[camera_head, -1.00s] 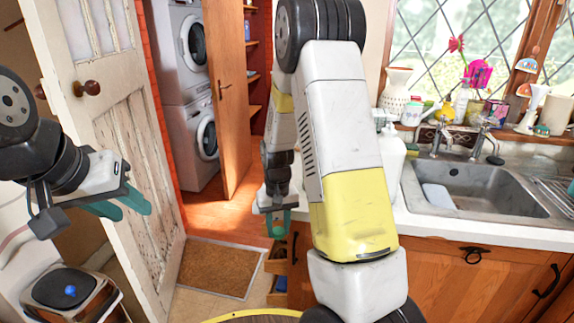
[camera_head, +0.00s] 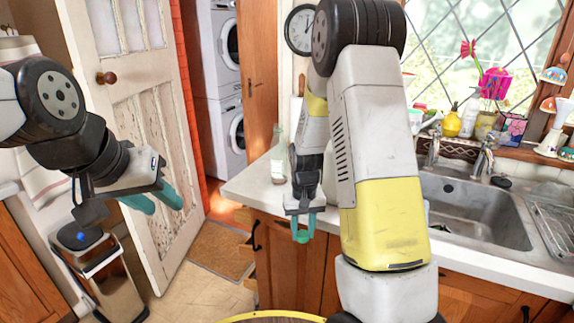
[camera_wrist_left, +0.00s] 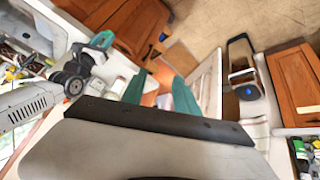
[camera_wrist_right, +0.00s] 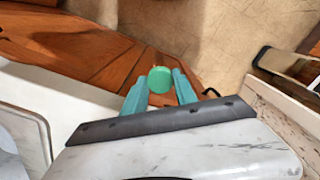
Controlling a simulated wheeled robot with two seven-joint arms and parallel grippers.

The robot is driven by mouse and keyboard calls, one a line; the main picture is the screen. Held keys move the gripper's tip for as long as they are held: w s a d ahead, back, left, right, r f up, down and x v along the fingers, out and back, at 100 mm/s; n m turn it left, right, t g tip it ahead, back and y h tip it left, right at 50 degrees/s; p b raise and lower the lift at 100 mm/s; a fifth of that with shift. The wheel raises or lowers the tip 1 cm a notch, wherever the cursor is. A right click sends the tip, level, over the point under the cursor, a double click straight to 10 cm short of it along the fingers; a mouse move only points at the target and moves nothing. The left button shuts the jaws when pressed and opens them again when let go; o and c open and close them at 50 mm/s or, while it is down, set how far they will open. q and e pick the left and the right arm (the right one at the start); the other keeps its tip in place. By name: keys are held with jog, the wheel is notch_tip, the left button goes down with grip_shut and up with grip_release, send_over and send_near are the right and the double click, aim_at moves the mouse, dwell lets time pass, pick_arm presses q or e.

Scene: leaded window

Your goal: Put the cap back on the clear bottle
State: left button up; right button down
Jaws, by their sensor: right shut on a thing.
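The clear bottle (camera_head: 278,160) stands upright near the left end of the white counter in the head view. It is pale and its neck looks bare, though small. My right gripper (camera_head: 302,230) is just right of and nearer than the bottle, pointing down in front of the counter's front edge. It is shut on a round green cap (camera_wrist_right: 160,79), held between the fingertips in the right wrist view. My left gripper (camera_head: 153,200) is at the left, in front of the white door. Its fingers are apart and empty in the left wrist view (camera_wrist_left: 160,92).
The counter (camera_head: 250,186) has a steel sink (camera_head: 485,215) at the right. A bin (camera_head: 105,275) with a blue spot on its lid stands at lower left. The worn door (camera_head: 140,130) is open behind my left gripper. Cabinets lie below the counter.

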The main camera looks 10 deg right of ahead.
jog(key=shift+s+d, duration=0.15)
jog(key=shift+d, duration=0.1)
pick_arm(q)
jog(key=shift+s+d, duration=0.1)
jog(key=shift+d, duration=0.15)
jog(key=shift+o, duration=0.2)
